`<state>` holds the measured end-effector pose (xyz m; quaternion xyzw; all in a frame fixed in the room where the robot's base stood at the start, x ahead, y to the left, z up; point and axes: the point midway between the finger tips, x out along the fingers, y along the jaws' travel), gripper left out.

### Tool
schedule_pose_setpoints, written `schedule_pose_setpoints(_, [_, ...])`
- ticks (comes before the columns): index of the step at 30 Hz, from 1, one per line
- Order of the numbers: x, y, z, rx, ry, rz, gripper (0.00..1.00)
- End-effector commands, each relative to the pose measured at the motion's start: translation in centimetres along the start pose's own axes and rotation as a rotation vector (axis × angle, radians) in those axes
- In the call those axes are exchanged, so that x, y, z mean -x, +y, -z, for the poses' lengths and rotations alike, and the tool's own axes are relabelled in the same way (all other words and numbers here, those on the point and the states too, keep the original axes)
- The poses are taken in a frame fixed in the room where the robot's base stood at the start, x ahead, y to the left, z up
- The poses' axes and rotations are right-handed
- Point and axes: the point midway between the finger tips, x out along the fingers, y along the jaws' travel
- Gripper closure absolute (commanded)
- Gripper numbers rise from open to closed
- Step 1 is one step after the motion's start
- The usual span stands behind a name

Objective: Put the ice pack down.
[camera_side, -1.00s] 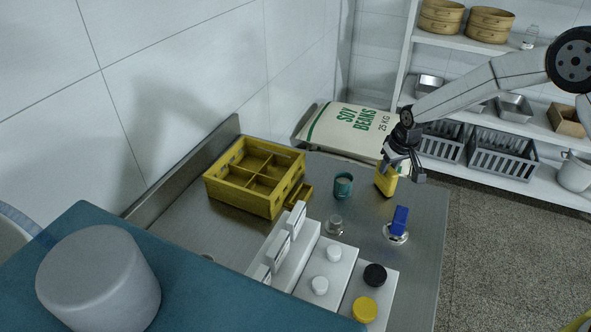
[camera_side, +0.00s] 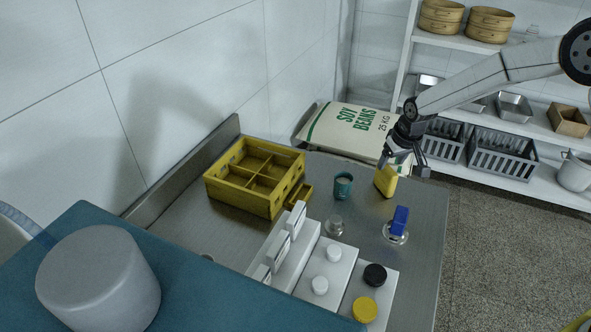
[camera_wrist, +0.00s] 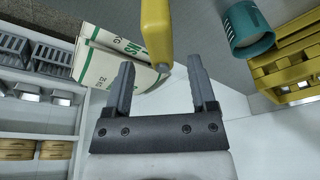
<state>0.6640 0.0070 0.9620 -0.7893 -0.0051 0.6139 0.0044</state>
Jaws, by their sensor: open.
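The yellow pack (camera_side: 386,182), which I take to be the ice pack, stands upright on the steel table near its back right edge. My gripper (camera_side: 403,165) is just above it. In the wrist view the yellow pack (camera_wrist: 157,30) extends past the fingertips, its end with a small grey cap lying between them in the picture. My gripper (camera_wrist: 159,72) is open there, with a gap on both sides of the pack. The pack's top is partly hidden by the fingers in the side view.
A teal cup (camera_side: 343,186) stands left of the pack. A blue item on a round clear base (camera_side: 398,224) is in front. A yellow divided crate (camera_side: 240,196), a small glass jar (camera_side: 334,226) and white boxes with caps (camera_side: 325,272) take up the table's left and front.

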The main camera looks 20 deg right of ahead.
Motion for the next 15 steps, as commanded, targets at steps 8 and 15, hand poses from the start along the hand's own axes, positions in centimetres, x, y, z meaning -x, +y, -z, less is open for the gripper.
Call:
schedule_pose_setpoints(8, [3.9, 0.0, 0.0, 0.000, 0.001, 0.000, 0.27])
schedule_pose_setpoints(15, [7.2, 0.0, 0.0, -0.001, 0.002, -0.001, 0.27])
